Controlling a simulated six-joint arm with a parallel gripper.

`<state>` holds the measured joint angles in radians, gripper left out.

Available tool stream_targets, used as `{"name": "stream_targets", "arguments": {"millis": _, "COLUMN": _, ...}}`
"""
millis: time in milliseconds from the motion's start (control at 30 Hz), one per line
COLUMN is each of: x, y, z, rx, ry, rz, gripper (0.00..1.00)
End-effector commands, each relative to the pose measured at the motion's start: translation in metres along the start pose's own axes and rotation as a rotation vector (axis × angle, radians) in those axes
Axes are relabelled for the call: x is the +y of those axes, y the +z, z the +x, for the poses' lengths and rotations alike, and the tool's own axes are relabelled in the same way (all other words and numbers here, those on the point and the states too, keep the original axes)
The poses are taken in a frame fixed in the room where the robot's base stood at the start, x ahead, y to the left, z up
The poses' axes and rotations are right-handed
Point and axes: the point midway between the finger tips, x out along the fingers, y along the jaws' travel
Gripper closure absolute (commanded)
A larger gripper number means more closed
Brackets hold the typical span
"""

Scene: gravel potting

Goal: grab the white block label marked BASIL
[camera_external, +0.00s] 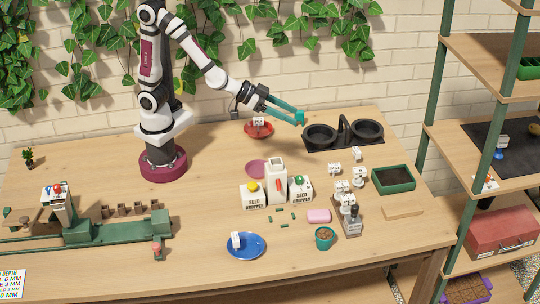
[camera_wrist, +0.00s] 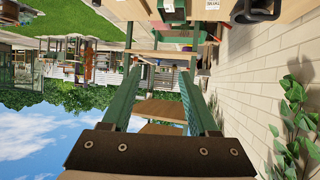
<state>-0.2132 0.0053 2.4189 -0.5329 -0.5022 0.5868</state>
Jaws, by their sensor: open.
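My gripper (camera_external: 299,116) is open and empty, held above the back of the table and pointing right. In the wrist view its two green fingers (camera_wrist: 159,78) are spread apart with nothing between them. Several small white blocks with dark marks are about: one on the red dish (camera_external: 259,131), one (camera_external: 236,240) on the blue plate (camera_external: 257,252), and loose ones (camera_external: 334,169), (camera_external: 355,153) and (camera_external: 359,175) right of centre. Their lettering is too small to read, so I cannot tell which is marked BASIL.
White seed droppers (camera_external: 254,196) stand mid-table. A black tray with two round cups (camera_external: 371,131) is at the back right, near my gripper. A green planter box (camera_external: 393,179), pink block (camera_external: 318,216) and small green pot (camera_external: 324,238) lie right. Shelves (camera_external: 487,147) stand beyond the table.

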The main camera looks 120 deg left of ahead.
Motion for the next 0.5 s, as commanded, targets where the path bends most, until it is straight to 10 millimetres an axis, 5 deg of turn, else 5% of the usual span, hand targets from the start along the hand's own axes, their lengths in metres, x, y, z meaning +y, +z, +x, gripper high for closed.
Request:
{"name": "stream_targets", "arguments": {"millis": 67, "x": -0.043, "y": -0.007, "z": 0.012, "rx": 0.091, "ry": -0.168, "rz": -0.055, "gripper": 0.40}}
{"name": "stream_targets", "arguments": {"millis": 100, "x": -0.039, "y": 0.026, "z": 0.026, "rx": 0.071, "ry": -0.153, "rz": -0.042, "gripper": 0.40}}
{"name": "stream_targets", "arguments": {"millis": 300, "x": -0.038, "y": 0.116, "z": 0.073, "rx": 0.078, "ry": -0.144, "rz": -0.047, "gripper": 0.40}}
{"name": "stream_targets", "arguments": {"millis": 500, "x": -0.038, "y": 0.160, "z": 0.098, "rx": 0.089, "ry": -0.142, "rz": -0.052, "gripper": 0.40}}
